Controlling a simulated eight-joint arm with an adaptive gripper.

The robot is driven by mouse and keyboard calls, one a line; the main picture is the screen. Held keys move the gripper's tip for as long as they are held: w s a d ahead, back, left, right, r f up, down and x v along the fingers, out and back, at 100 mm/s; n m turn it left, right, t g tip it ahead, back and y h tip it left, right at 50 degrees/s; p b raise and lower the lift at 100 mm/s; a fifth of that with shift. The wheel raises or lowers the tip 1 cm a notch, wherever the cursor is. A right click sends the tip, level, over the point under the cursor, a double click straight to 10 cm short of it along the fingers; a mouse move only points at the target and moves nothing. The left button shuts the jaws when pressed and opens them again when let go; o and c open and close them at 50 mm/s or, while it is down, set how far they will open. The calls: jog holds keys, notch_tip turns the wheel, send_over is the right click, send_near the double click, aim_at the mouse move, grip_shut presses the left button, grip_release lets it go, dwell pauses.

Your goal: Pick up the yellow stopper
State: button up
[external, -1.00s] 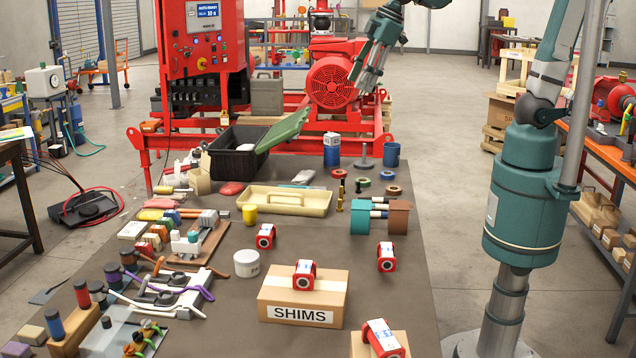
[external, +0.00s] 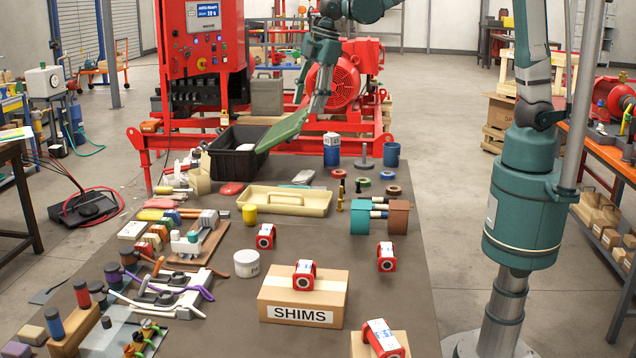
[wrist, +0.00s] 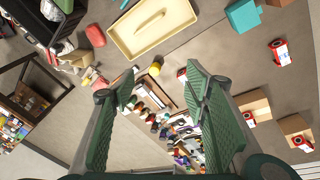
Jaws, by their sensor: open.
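In the wrist view a small yellow piece (wrist: 154,69) below the tray appears to be the same stopper.
The cream tray (external: 265,207) is close to the stopper. A white tub (external: 246,263) and red-and-white parts lie nearer. The SHIMS box (external: 303,288) is in front; tools crowd the left.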

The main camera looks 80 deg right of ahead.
jog(key=w+a+f+n+g, duration=0.2)
jog(key=w+a+f+n, duration=0.15)
jog(key=w+f, duration=0.75)
jog(key=n+b, duration=0.1)
jog(key=n, duration=0.2)
send_over(250, 206)
jog(key=shift+g, duration=0.4)
jog(key=f, duration=1.3)
jog(key=shift+d+f, duration=0.25)
jog(key=shift+d, duration=0.05)
jog(key=shift+w+a+f+n, duration=0.2)
jog(key=shift+w+f+n, duration=0.05)
jog(key=shift+f, duration=0.45)
jog(key=shift+f, duration=1.25)
jog(key=shift+s+f, duration=0.15)
jog(key=shift+f, duration=2.5)
jog(key=c, duration=1)
